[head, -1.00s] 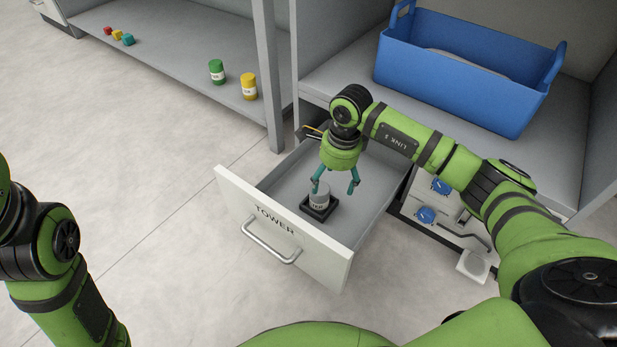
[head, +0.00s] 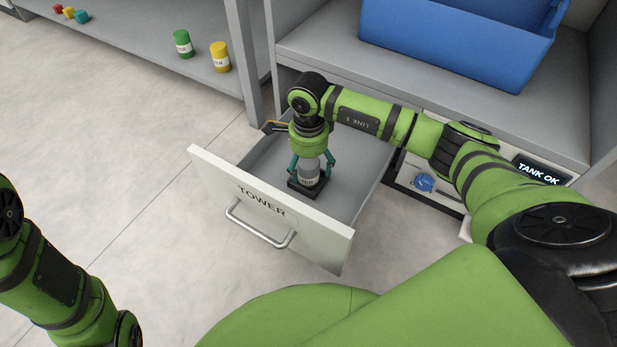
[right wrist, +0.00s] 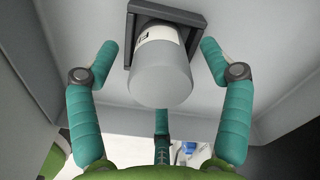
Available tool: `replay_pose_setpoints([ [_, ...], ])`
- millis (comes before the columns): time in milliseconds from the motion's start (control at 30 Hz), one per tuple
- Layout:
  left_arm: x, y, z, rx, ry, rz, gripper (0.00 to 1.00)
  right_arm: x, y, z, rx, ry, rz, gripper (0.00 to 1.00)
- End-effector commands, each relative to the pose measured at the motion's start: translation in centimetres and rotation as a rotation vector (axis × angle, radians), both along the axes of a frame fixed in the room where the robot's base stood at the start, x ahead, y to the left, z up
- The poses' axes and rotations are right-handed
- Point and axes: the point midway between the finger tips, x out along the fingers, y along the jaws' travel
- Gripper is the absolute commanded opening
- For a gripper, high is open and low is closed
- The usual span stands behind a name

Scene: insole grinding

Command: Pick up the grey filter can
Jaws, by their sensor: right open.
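The grey filter can (head: 309,173) stands upright on a dark square base (head: 305,189) inside the open drawer marked TOWER (head: 345,215). In the right wrist view the can (right wrist: 162,72) has a white label partly in sight. My right gripper (head: 312,170) is lowered over the can, with its fingers open on both sides of it. In the right wrist view the gripper (right wrist: 160,60) shows gaps between its fingertips and the can. My left arm shows at the left edge, but its gripper is out of view.
A blue bin (head: 455,40) stands on the shelf at upper right. A green can (head: 183,44) and a yellow can (head: 220,57) stand on the left shelf, with small coloured blocks (head: 69,13) farther off. A panel with a blue knob (head: 424,183) is right of the drawer.

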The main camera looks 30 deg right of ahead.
Motion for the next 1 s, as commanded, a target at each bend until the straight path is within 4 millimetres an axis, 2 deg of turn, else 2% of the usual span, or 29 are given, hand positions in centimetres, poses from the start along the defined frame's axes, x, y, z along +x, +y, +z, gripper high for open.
replay_pose_setpoints([
  [200, -0.1, 0.0, 0.0, 0.0, -0.002, -0.001, 0.46, 0.1, 0.0, 0.0, 0.001, -0.002, 0.0, 0.8],
  [233, -0.1, 0.0, 0.0, 0.0, -0.002, -0.001, 0.46, 0.1, 0.0, 0.0, 0.001, -0.002, 0.0, 0.72],
  [300, -0.1, 0.0, 0.0, 0.0, -0.002, -0.001, 0.46, 0.1, 0.0, 0.0, 0.001, -0.002, 0.0, 0.44],
  [367, -0.1, 0.0, 0.0, 0.001, -0.002, -0.001, 0.46, 0.1, 0.0, 0.0, 0.001, -0.002, 0.0, 0.2],
  [400, -0.1, 0.0, 0.0, 0.001, -0.002, -0.001, 0.46, 0.1, 0.0, -0.1, 0.001, -0.002, 0.0, 0.12],
  [767, -0.1, 0.0, 0.1, 0.0, -0.002, -0.001, 0.46, 0.1, 0.0, 0.0, 0.001, -0.002, -0.001, 0.11],
  [1000, -0.1, 0.1, 1.5, -0.003, -0.007, -0.002, 0.46, 0.1, 0.0, 2.0, 0.001, -0.004, 0.0, 0.11],
])
